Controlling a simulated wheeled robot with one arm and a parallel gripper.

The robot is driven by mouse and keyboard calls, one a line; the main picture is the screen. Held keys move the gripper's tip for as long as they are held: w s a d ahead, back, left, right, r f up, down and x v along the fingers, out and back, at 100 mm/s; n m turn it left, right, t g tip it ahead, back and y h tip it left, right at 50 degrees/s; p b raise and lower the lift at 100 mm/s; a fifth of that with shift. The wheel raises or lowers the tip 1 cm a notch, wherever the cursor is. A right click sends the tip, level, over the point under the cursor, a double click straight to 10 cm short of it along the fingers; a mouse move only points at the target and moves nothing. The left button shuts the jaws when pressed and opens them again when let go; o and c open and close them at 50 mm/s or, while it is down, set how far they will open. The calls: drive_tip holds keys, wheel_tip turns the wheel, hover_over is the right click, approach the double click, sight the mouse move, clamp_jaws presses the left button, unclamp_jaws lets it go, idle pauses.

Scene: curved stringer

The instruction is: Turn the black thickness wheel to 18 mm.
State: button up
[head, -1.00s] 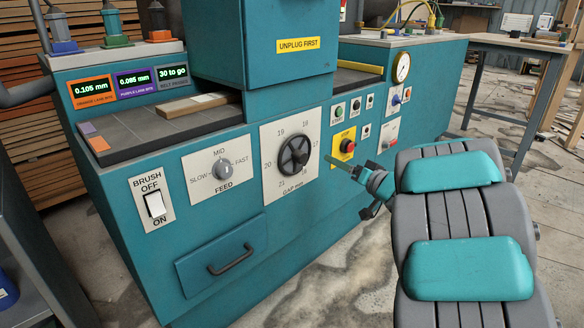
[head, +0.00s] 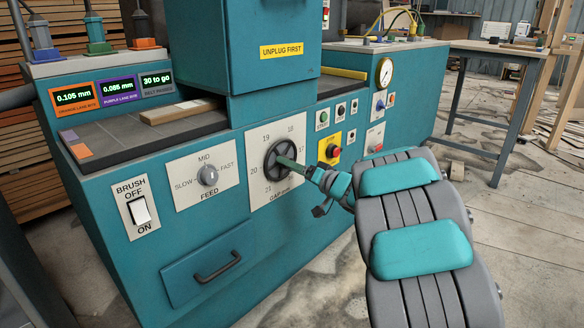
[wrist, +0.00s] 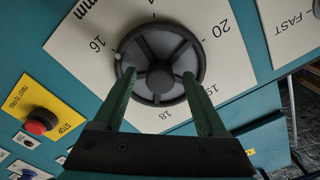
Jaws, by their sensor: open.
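The black thickness wheel (head: 279,160) is a spoked handwheel on a pale GAP mm plate (head: 258,135) on the teal machine. In the wrist view the wheel (wrist: 160,64) faces me, with 16, 18, 19 and 20 readable around it. A small light spot sits on its rim beside the 16. My gripper (wrist: 159,76) is open, with its green fingers at either side of the wheel's hub, overlapping the rim in the picture. I cannot tell whether they touch it.
A yellow plate with a red STOP button (head: 333,150) lies just right of the wheel, close to my arm. The FEED knob (head: 208,175) and BRUSH switch (head: 140,211) are to the left. A drawer handle (head: 217,267) sticks out below.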

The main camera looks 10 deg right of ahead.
drive_tip(key=shift+c, duration=0.3)
clamp_jaws()
idle(0.3)
